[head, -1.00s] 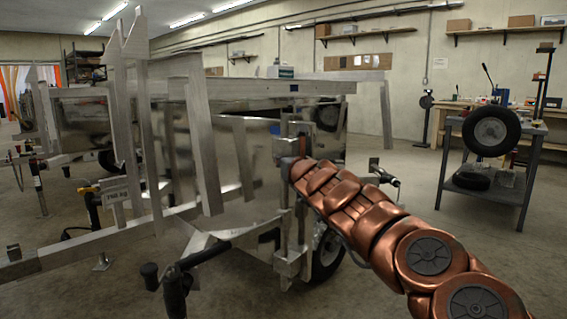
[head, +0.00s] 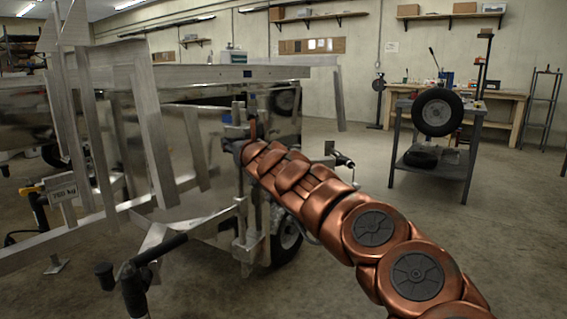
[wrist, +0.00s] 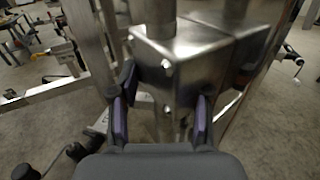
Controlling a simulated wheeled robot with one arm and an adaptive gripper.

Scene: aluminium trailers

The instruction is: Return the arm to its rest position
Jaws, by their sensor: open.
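My copper-coloured arm reaches from the lower right to the front of an aluminium trailer (head: 185,72) in the head view. Its far end is at the trailer's upright front post, and my gripper is hard to make out there. In the wrist view my gripper (wrist: 161,115) is open, with two dark fingers with purple pads spread apart. A shiny metal block (wrist: 180,65) on the post is just beyond and between the fingertips. I cannot tell whether the fingers touch it. Nothing is visibly held.
A grey cart (head: 432,180) with a tire (head: 437,112) on top stands at the right. A black-handled jack (head: 135,280) is at lower left. A crank handle (head: 343,160) sits just behind my arm. The floor between trailer and cart is open.

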